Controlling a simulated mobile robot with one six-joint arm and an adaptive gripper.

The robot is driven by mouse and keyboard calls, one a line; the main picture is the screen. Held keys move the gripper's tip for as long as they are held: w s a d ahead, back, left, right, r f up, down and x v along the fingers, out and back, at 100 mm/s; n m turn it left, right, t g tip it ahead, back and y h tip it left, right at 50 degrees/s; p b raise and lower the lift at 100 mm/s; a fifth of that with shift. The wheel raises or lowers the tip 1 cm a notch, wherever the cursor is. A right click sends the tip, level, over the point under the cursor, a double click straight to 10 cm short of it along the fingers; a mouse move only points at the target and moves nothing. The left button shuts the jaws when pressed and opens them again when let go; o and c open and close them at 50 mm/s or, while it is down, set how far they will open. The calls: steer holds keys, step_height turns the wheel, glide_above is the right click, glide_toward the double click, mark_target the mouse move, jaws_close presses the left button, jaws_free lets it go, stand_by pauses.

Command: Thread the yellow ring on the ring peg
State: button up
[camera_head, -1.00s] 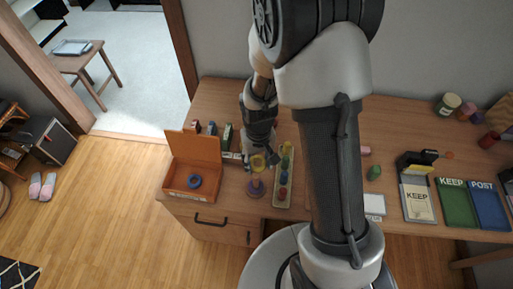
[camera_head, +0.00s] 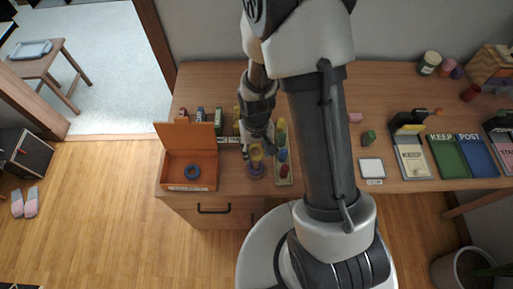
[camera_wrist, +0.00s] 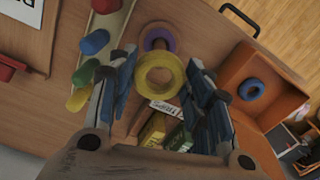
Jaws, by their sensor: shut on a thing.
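The yellow ring (camera_wrist: 142,75) is between the two blue-padded fingers of my gripper (camera_wrist: 160,72) in the wrist view, and the gripper is shut on it. In the head view my gripper (camera_head: 256,146) holds the yellow ring (camera_head: 256,154) just above the ring peg (camera_head: 256,169). The ring peg also shows in the wrist view (camera_wrist: 158,42), with a purple ring low around it. The yellow ring hides part of the peg there. I cannot tell whether the peg's tip is inside the ring's hole.
An open orange box (camera_head: 206,172) with a blue ring (camera_head: 193,171) stands left of the peg. A tray (camera_head: 283,181) of coloured pieces stands close on its right, also seen in the wrist view (camera_wrist: 98,58). Small toy-like items (camera_head: 218,122) stand behind.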

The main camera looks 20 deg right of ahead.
steer(key=shift+f+b, duration=3.75)
steer(key=shift+f, duration=1.2)
steer(key=o, duration=0.9)
steer(key=shift+c, duration=0.2)
step_height(320, 180, up, 12)
steer(key=shift+r, duration=0.1)
